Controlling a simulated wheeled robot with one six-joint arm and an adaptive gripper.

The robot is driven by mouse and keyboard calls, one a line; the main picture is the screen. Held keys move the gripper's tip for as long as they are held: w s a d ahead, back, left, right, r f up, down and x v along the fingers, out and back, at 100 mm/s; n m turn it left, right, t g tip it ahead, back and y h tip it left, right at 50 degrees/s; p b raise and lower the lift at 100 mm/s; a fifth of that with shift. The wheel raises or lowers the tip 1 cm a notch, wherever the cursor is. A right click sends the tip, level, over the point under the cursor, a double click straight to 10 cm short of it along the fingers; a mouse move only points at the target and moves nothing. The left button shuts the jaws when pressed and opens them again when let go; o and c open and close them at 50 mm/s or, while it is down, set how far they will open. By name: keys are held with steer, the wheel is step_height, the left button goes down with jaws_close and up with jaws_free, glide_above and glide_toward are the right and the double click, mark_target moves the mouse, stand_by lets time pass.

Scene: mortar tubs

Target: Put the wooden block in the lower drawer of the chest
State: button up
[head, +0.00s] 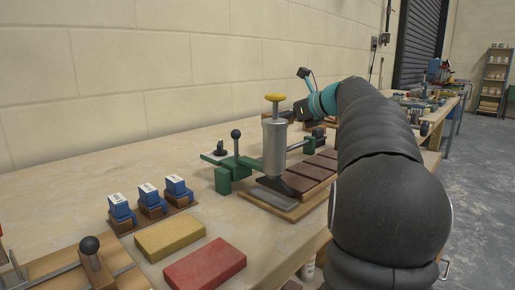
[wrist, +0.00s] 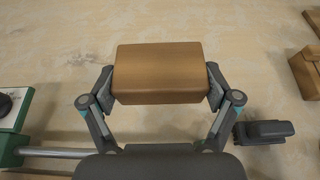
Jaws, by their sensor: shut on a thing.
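The wooden block (wrist: 157,72) is a plain brown box held between the two fingers of my gripper (wrist: 160,88) in the wrist view. The fingers press on its left and right ends. The bench top shows beyond it; I cannot tell the height above it. In the head view my gripper (head: 302,109) is small and partly hidden near the wall, behind the tall grey cylinder; the block is not clear there. I cannot make out the chest or its lower drawer in either view.
A green tool with a grey cylinder (head: 275,148) and yellow knob stands on the bench beside brown tiles (head: 306,175). Blue-and-white boxes (head: 150,196), a yellow brick (head: 170,237) and a red brick (head: 205,264) lie nearer. A wooden piece (wrist: 305,72) sits right in the wrist view.

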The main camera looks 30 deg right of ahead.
glide_above(259, 150)
step_height(259, 150, down, 4)
steer(key=shift+s+a+f+b, duration=0.1)
steer(key=shift+a+b, duration=0.05)
steer(key=shift+b, duration=0.25)
steer(key=shift+f+b, duration=0.5)
steer(key=shift+f, duration=1.45)
steer(key=shift+f, duration=0.2)
steer(key=o, duration=1.1)
steer(key=shift+r, duration=0.1)
steer(key=shift+s+r, duration=0.1)
steer(key=shift+r, duration=0.1)
steer(key=v, duration=1.2)
